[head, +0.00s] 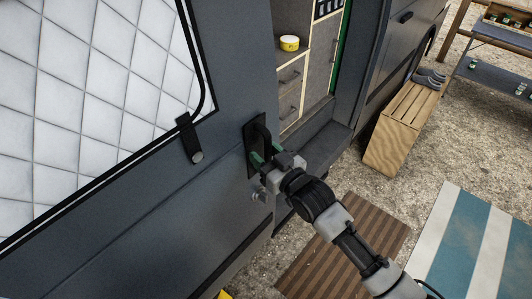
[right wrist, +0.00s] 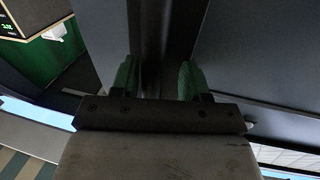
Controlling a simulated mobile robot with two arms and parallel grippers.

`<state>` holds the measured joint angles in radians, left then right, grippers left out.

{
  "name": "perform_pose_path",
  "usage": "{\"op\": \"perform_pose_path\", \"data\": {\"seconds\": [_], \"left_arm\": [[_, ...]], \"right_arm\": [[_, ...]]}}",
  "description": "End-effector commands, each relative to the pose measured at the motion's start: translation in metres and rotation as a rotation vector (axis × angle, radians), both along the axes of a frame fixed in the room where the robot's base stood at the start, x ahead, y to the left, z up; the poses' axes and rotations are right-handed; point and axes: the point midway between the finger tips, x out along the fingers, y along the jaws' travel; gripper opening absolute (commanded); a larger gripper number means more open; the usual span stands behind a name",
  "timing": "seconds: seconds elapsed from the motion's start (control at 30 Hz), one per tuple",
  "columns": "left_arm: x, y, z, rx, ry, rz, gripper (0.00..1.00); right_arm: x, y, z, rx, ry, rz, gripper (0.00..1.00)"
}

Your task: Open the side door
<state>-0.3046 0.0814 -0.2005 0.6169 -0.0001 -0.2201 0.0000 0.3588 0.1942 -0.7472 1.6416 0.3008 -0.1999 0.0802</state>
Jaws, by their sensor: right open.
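The side door (head: 130,190) is a dark grey van panel with a quilted white window. It stands open at its right edge, with the van's inside showing beyond. Its black handle (head: 262,130) is upright on a dark plate near that edge. My right gripper (head: 265,158) is at the lower part of the handle, its green-padded fingers open. In the right wrist view the two fingers (right wrist: 158,78) stand apart with a dark upright surface between and beyond them. Whether they touch the handle I cannot tell. My left gripper is not in view.
A yellow tub (head: 289,43) sits on a cabinet (head: 300,75) inside. A wooden slatted crate (head: 400,128) with grey shoes stands right of the doorway. A brown slatted mat (head: 335,255) and a striped rug (head: 475,245) lie on gravel. A shelf rack (head: 495,60) stands far right.

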Motion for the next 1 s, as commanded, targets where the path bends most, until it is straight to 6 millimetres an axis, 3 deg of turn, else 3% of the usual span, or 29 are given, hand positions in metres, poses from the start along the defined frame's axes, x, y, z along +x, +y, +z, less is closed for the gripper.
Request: {"op": "perform_pose_path", "data": {"seconds": [0.27,0.7,1.0], "left_arm": [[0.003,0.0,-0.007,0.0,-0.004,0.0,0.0],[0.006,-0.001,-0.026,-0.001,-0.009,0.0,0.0],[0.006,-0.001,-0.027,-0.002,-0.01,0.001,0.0]], "right_arm": [[-0.014,-0.014,-0.003,-0.001,0.001,-0.002,0.45],[-0.073,-0.066,-0.002,-0.002,-0.001,0.0,0.45],[-0.081,-0.072,0.0,-0.001,-0.001,0.001,0.45]]}}
